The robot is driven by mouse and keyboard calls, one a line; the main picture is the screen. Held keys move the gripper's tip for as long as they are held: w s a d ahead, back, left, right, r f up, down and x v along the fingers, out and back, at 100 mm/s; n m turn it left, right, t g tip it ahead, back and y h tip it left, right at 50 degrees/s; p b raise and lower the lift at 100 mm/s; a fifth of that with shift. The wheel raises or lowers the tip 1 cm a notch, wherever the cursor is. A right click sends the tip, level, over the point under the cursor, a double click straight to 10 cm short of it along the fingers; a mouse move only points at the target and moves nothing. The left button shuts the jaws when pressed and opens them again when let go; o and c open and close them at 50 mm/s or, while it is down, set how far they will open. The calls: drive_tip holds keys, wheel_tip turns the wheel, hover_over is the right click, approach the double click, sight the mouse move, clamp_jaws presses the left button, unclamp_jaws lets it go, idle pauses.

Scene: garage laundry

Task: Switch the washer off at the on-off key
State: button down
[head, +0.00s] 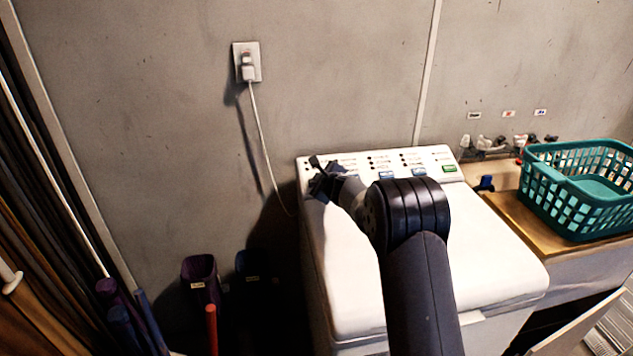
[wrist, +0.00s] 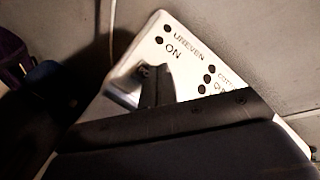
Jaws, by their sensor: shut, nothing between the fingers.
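The white washer (head: 375,262) stands against the wall, lid down. Its sloped control panel (head: 436,155) runs along the back, with blue keys (head: 387,175) and a green key (head: 449,169) in the middle and right. My gripper (head: 318,166) is shut and empty at the panel's left end, covering part of it. In the wrist view, a dark part of my gripper (wrist: 155,84) lies over the panel just below the word "ON" (wrist: 173,53). The dots beside "ON" and "UNEVEN" look dark. The on-off key cannot be made out there; whether my gripper touches the panel is unclear.
A teal basket (head: 566,205) sits on the wooden counter (head: 516,216) right of the washer. A white cord runs from the wall outlet (head: 247,63) down behind the washer. Dark bins (head: 201,280) stand left of it.

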drive_tip(key=r, duration=0.1)
drive_tip(key=s+r+p, duration=0.1)
drive_tip(key=r, duration=0.1)
drive_tip(key=s+r+p, duration=0.1)
drive_tip(key=shift+d+r, duration=0.15)
drive_tip(key=shift+r, duration=0.2)
drive_tip(key=shift+w, duration=0.1)
idle(0.7)
drive_tip(key=shift+w+f+b, duration=0.2)
drive_tip(key=shift+f+b, duration=0.25)
drive_tip(key=shift+f, duration=0.3)
drive_tip(key=shift+w+r+p, duration=0.1)
drive_tip(key=shift+r+p, duration=0.1)
drive_tip(key=shift+p, duration=0.8)
drive_tip(key=shift+s+d+r+p, duration=0.1)
drive_tip(key=shift+s+r+p, duration=0.25)
drive_tip(key=shift+r, duration=0.45)
drive_tip(key=shift+s+r+p, duration=0.35)
drive_tip(key=shift+s+r, duration=0.05)
drive_tip(key=shift+r, duration=0.45)
drive_tip(key=shift+s+d+r+p, duration=0.1)
drive_tip(key=shift+s+r+p, duration=0.25)
drive_tip(key=shift+r, duration=0.45)
